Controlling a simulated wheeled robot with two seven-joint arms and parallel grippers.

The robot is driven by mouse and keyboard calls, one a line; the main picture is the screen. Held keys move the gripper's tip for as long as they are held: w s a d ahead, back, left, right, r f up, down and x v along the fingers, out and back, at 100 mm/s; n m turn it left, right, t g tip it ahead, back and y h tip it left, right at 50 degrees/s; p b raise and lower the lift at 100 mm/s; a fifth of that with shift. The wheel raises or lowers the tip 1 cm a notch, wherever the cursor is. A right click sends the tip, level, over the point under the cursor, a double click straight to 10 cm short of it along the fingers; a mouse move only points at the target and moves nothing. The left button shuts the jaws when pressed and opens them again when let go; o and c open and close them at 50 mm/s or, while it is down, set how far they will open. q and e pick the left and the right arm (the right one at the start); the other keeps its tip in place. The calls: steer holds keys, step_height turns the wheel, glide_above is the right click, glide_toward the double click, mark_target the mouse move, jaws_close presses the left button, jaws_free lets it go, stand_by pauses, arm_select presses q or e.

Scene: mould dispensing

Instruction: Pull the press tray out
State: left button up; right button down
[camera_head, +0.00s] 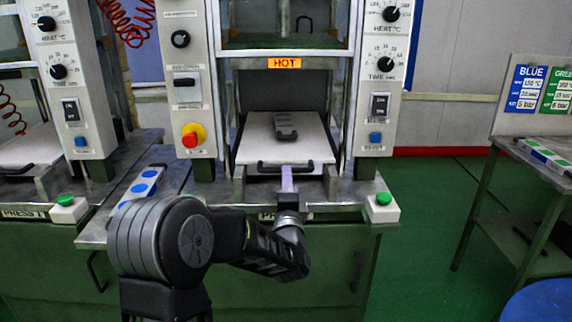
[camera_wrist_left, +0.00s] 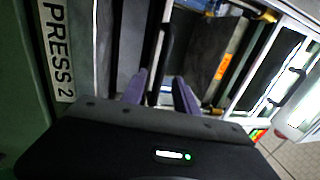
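The white press tray (camera_head: 300,135) lies inside the middle press, under the HOT sign, with a black handle (camera_head: 262,167) across its front. A grey mould (camera_head: 286,126) rests on the tray. My left gripper (camera_head: 287,172) is at the middle of the handle, coming from the front. In the left wrist view its two purple fingertips (camera_wrist_left: 161,80) stand apart, with a dark bar that looks like the handle (camera_wrist_left: 168,45) just beyond the gap. I cannot tell whether the fingers touch it. My right gripper is not in view.
The PRESS 2 label (camera_wrist_left: 58,50) is on the press front. A green button box (camera_head: 382,207) stands at the right bench corner, and a blue-and-white mould (camera_head: 139,188) lies at the left. A side table (camera_head: 540,170) stands at the right. The green floor between is clear.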

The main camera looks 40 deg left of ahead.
mark_target(286, 162)
arm_select(q)
steer(key=x, duration=0.7)
steer(key=shift+w+a, duration=0.2)
steer(key=shift+w, duration=0.1)
steer(key=c, duration=0.8)
steer(key=shift+r, duration=0.15)
